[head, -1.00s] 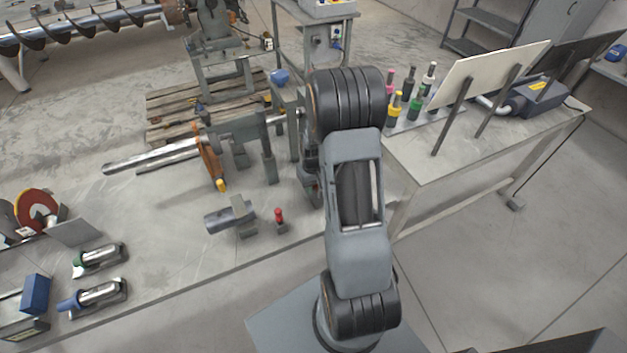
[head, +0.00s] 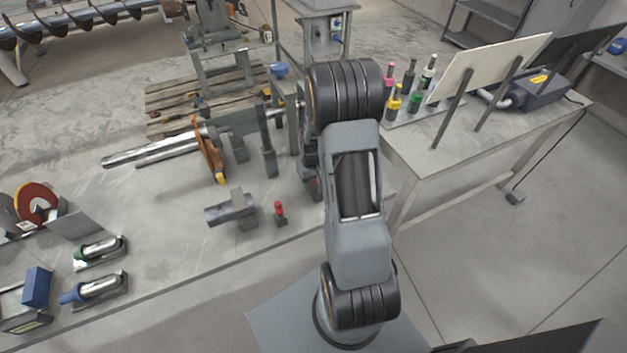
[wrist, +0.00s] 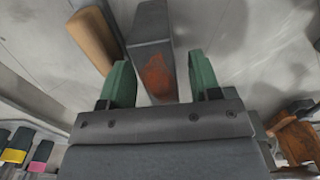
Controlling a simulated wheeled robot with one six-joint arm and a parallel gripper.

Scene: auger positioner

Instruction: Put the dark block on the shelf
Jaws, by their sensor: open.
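In the wrist view a dark grey block (wrist: 151,35) with a rusty orange patch on its near end lies on the pale bench top. My gripper (wrist: 161,78) is open, with a green fingertip on each side of the block's near end. Gaps show between the fingers and the block, so it is not clasped. In the head view my own arm hides the gripper and most of the spot beneath it. A grey shelf unit (head: 488,22) stands at the back right; I cannot tell if it is the task's shelf.
A brown rounded bar (wrist: 93,38) lies close beside the block. An orange clamp (head: 209,155), a grey cylinder (head: 228,210) and a red-topped piece (head: 279,212) are on the bench. Several bottles (head: 415,100) stand on the right table. Bare bench lies left of the cylinder.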

